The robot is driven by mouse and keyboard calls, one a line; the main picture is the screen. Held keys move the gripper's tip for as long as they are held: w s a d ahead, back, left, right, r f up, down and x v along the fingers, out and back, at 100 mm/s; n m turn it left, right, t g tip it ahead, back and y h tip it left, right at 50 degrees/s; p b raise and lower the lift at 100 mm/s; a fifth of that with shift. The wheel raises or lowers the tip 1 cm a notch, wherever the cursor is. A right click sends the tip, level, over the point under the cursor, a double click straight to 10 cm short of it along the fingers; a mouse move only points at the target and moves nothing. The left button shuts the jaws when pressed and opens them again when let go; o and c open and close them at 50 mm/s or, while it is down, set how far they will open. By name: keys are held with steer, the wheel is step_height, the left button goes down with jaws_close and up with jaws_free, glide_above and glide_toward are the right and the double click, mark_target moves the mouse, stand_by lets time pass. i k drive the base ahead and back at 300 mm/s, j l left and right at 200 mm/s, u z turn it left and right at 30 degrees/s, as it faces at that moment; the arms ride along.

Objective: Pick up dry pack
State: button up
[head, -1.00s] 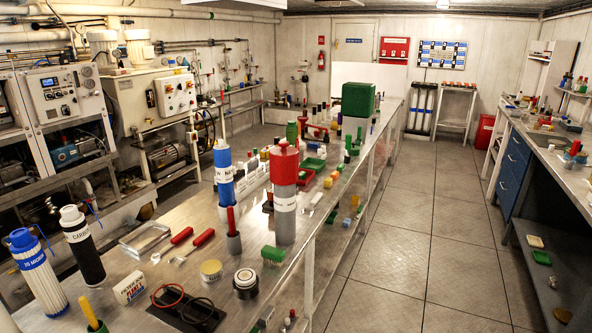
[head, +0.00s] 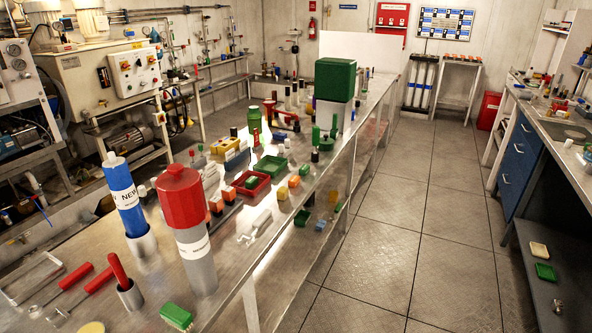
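I cannot make out any item labelled as the dry pack. The long metal bench (head: 255,277) holds a blue cylinder marked NEW (head: 123,190) in a grey holder and a large grey cylinder with a red cap (head: 180,198). Farther along the bench are a green tray (head: 270,168), a red tray (head: 251,184), a yellow box (head: 236,158) and several small coloured blocks. A large dark green box (head: 335,80) stands raised near the bench's far part. My gripper is not in view.
A clear tiled aisle (head: 400,225) runs right of the bench. A side counter (head: 560,132) with blue drawers (head: 517,165) stands right, with a low shelf holding a green tray (head: 544,271) and a cream tray (head: 539,249). Machinery (head: 115,85) lines the left wall.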

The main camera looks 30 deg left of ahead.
mark_target(295, 180)
steer(key=i+u, duration=0.15)
steer(key=i, duration=0.55)
steer(key=i+l+u, duration=0.15)
steer(key=i, duration=0.55)
steer(key=i+u, duration=0.3)
steer(key=u, duration=0.15)
steer(key=i+l+u, duration=0.1)
steer(key=i+u, duration=0.2)
steer(key=u, duration=0.2)
steer(key=i+l+u, duration=0.25)
steer(key=u, duration=0.2)
steer(key=i+u, duration=0.7)
